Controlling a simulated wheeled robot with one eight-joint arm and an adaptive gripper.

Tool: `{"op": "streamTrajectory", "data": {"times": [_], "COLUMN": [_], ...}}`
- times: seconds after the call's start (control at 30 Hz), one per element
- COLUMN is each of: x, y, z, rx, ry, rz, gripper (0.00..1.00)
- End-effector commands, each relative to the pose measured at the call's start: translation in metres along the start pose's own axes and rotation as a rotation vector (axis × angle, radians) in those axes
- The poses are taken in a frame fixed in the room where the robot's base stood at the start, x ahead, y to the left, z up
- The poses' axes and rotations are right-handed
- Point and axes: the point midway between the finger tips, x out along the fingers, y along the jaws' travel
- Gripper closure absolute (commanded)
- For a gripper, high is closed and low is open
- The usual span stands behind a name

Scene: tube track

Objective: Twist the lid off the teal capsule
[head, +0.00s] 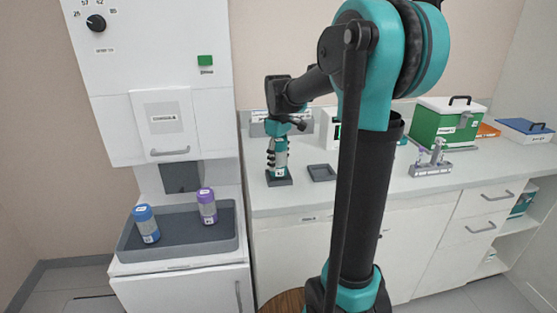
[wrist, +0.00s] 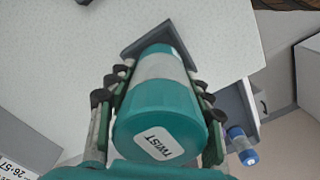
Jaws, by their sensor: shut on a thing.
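The teal capsule (head: 281,158) stands upright in a small dark grey base (head: 280,182) on the white counter. Its teal lid (wrist: 160,112) faces the wrist camera and carries a white label reading "TWIST". A pale band (wrist: 158,66) circles the body below the lid. My gripper (head: 279,150) comes down from above and is shut on the capsule, with fingers on both sides in the wrist view (wrist: 155,95). The lid is on the capsule. In the head view the fingers partly hide the capsule's upper part.
A square dark tray (head: 321,173) lies right of the base. A blue-capped capsule (head: 146,224) and a purple-capped capsule (head: 207,206) stand on the grey tray (head: 180,250) at left.

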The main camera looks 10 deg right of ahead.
Motion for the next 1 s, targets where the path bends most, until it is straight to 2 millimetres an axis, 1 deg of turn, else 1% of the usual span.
{"op": "streamTrajectory", "data": {"times": [0.27, 0.7, 0.97, 1.0], "x": [0.002, 0.013, 0.014, 0.014], "y": [0.0, 0.0, 0.0, 0.0], "z": [0.0, 0.0, 0.0, 0.0], "rx": [0.0, 0.0, 0.0, 0.0], "ry": [0.0, 0.0, 0.0, 0.0], "rz": [0.0, 0.0, 0.0, 0.0], "gripper": [0.84, 0.84, 0.84, 0.48]}}
